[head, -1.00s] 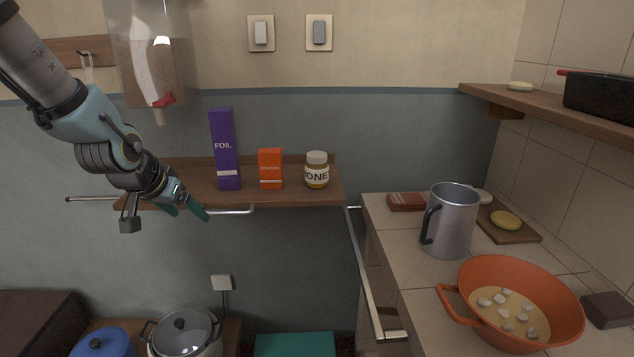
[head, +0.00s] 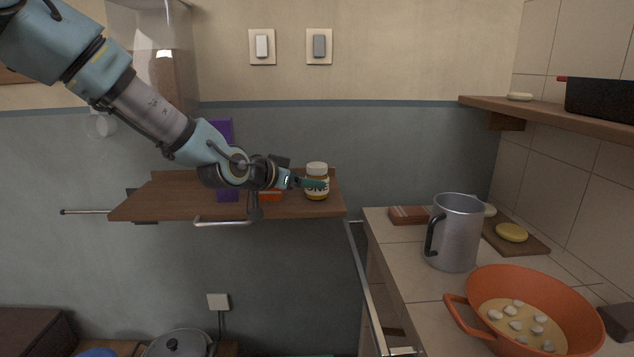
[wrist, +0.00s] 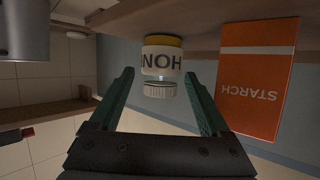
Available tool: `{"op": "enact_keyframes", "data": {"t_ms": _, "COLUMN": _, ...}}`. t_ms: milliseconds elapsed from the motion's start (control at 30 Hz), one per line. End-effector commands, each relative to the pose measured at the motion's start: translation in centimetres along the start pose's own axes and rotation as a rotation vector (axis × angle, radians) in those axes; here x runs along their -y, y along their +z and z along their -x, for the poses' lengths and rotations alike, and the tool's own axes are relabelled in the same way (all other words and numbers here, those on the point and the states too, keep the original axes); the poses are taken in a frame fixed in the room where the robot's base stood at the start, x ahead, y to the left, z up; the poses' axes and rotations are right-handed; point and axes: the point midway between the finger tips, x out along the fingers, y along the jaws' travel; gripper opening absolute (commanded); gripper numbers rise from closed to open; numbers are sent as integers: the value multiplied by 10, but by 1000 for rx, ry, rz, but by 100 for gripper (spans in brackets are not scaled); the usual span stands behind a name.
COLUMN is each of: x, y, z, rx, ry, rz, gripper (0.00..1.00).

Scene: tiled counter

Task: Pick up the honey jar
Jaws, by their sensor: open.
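The honey jar (head: 317,169) stands upright at the right end of the small wooden wall shelf (head: 170,200). In the wrist view the jar (wrist: 161,62) appears upside down, with its white lid toward me and its label partly readable. My gripper (head: 318,183) is at the jar, and a green finger covers part of its label in the head view. In the wrist view the two green fingers of my gripper (wrist: 158,90) are spread wide. The jar's lid end lies between the fingertips, with gaps on both sides.
An orange starch box (wrist: 258,80) stands on the shelf close beside the right finger in the wrist view. The purple foil box (head: 222,130) is partly behind my arm. A metal pitcher (head: 457,235) and an orange pan (head: 480,320) stand on the tiled counter (head: 415,285).

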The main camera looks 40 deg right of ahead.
Motion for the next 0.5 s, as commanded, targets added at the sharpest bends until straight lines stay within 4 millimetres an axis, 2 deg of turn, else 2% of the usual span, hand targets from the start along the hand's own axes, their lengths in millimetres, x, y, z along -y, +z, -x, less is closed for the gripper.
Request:
{"op": "enact_keyframes", "data": {"t_ms": 167, "x": 0, "y": -1, "z": -11, "rx": 2, "ry": 0, "rz": 1, "gripper": 81}}
{"op": "enact_keyframes", "data": {"t_ms": 500, "x": 1, "y": -1, "z": -53, "rx": 3, "ry": 1, "rz": 1, "gripper": 81}}
